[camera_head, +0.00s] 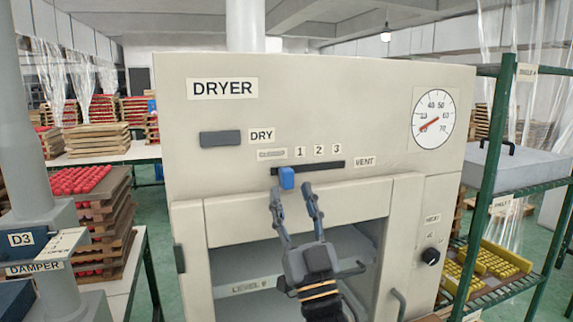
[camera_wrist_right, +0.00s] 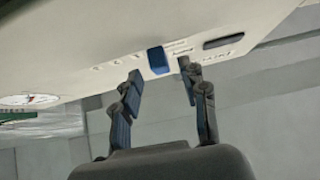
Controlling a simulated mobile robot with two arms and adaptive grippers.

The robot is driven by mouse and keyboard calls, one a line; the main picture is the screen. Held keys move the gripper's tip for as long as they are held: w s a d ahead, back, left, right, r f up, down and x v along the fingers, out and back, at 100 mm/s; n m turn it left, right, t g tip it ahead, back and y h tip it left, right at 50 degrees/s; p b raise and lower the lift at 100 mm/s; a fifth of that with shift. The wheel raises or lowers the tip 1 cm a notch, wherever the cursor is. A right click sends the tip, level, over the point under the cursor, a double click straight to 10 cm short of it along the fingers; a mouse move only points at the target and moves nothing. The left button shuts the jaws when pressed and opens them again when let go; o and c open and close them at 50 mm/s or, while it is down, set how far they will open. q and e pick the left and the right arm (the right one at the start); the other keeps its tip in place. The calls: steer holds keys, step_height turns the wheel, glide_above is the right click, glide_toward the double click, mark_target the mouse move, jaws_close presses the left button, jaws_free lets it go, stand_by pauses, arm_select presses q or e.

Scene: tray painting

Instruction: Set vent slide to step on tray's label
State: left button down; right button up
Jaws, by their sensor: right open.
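The vent slide is a small blue knob (camera_head: 287,177) in a dark horizontal slot (camera_head: 322,166) on the dryer front. It sits near the slot's left end, slightly left of below the "1" in the row 1, 2, 3; "VENT" is printed to the right. My right gripper (camera_head: 292,190) is open just below the knob, its fingertips on either side. In the right wrist view the knob (camera_wrist_right: 157,60) shows between the open fingertips (camera_wrist_right: 160,75); contact cannot be told. My left gripper is not in view. I cannot read a tray's step label.
The dryer (camera_head: 180,130) has an open lower chamber (camera_head: 235,265) marked "LEVEL", a dial (camera_head: 433,117) and a heat knob (camera_head: 430,256). A green rack (camera_head: 492,150) stands at right. Stacked trays with red pieces (camera_head: 85,180) and a "DAMPER" label (camera_head: 34,268) are at left.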

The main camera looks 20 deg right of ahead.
mark_target(289, 186)
steer(key=p+x, duration=0.1)
steer(key=x, duration=0.3)
steer(key=shift+w+r, duration=0.3)
jaws_close()
